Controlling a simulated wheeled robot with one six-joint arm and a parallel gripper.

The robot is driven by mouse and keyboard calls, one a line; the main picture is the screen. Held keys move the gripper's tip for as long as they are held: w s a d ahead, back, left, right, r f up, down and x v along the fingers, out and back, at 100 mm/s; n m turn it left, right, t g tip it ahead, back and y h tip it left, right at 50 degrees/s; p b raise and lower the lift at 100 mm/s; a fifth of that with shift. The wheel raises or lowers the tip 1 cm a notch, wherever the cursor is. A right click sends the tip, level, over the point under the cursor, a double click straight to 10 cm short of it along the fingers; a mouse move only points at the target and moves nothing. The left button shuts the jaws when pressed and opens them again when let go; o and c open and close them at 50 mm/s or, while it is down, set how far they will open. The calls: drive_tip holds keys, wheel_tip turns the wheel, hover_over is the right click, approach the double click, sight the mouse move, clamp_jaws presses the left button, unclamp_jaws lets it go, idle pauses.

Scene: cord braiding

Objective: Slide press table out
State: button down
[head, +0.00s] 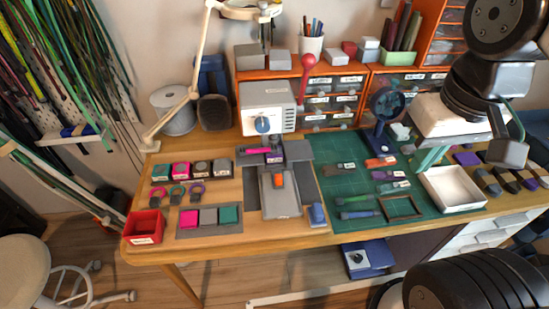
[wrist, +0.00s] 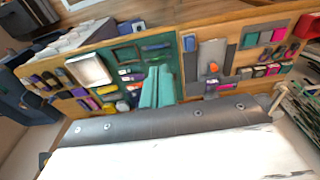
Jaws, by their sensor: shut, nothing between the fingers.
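The press (head: 266,108) is a light box with a blue knob and a red-balled lever, at the back middle of the bench in the head view. In front of it lies a grey flat plate (head: 281,204), which looks like the press table, with an orange piece (head: 278,180) on it. The plate also shows in the wrist view (wrist: 211,50), with the orange piece (wrist: 213,68). My gripper (head: 432,158) has teal fingers, shut and empty, above the green mat, well right of the plate. The fingers show in the wrist view too (wrist: 160,80). I cannot tell the plate's exact slide position.
A green mat (head: 345,222) carries small tools and a wooden frame (head: 401,208). A white tray (head: 455,205) lies just below my gripper. A blue magnifier (head: 386,108) stands between gripper and press. A blue block (head: 317,214) sits right of the plate; colour blocks (head: 208,216) lie left.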

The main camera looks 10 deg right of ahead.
drive_tip(key=c, duration=1.5)
unclamp_jaws()
drive_tip(key=shift+o, duration=1.1)
drive_tip(key=shift+w+a+f+g, duration=0.1)
drive_tip(key=shift+w+f+g, duration=0.05)
drive_tip(key=shift+f+g, duration=0.2)
drive_tip(key=m+y, duration=0.4)
drive_tip(key=m, duration=1.4)
approach(279, 176)
drive_tip(key=f, duration=0.1)
drive_tip(key=shift+g, duration=0.35)
drive_tip(key=shift+w+x, duration=0.2)
drive_tip(key=shift+x, duration=1.8)
drive_tip(key=shift+w+x, duration=0.2)
drive_tip(key=shift+x, duration=1.75)
drive_tip(key=shift+a, duration=0.1)
